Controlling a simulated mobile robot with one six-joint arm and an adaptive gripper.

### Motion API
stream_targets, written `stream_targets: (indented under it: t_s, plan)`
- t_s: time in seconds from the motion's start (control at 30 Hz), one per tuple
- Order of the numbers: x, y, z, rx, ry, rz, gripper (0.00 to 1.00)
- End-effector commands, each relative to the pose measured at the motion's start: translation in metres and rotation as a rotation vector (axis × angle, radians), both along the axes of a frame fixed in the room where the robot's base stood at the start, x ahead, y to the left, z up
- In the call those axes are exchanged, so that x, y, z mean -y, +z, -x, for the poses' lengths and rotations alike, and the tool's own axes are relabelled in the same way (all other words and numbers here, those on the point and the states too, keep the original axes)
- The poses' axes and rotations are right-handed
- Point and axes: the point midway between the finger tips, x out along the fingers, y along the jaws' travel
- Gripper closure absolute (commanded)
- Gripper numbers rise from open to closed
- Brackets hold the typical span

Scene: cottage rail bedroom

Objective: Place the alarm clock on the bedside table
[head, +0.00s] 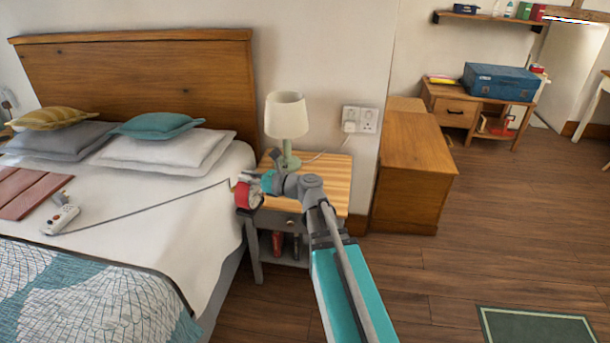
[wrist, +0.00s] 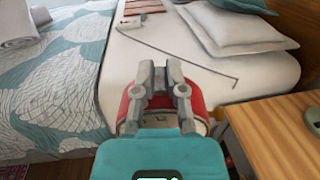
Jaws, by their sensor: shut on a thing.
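The red alarm clock (head: 249,194) is held in my gripper (head: 256,184), which is shut on it. In the head view the clock hangs at the front left edge of the bedside table (head: 327,171). In the wrist view the clock (wrist: 126,108) shows red behind the closed fingers of my gripper (wrist: 161,82). The table's wooden top (wrist: 280,140) lies to the right of the clock in that view. The clock appears clear of the table top, beside the bed. Its face is mostly hidden from the wrist view.
A lamp (head: 287,125) stands at the back of the bedside table; the right part of its top is bare. A wooden cabinet (head: 415,180) stands right.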

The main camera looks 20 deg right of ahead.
Motion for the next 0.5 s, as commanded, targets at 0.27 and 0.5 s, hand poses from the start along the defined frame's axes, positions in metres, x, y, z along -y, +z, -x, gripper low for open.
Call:
stream_targets:
  t_s: [0.27, 0.5]
  plan:
    - [0.011, 0.000, 0.000, 0.000, -0.018, -0.001, 1.00]
    - [0.017, 0.000, -0.002, 0.000, -0.031, -0.001, 1.00]
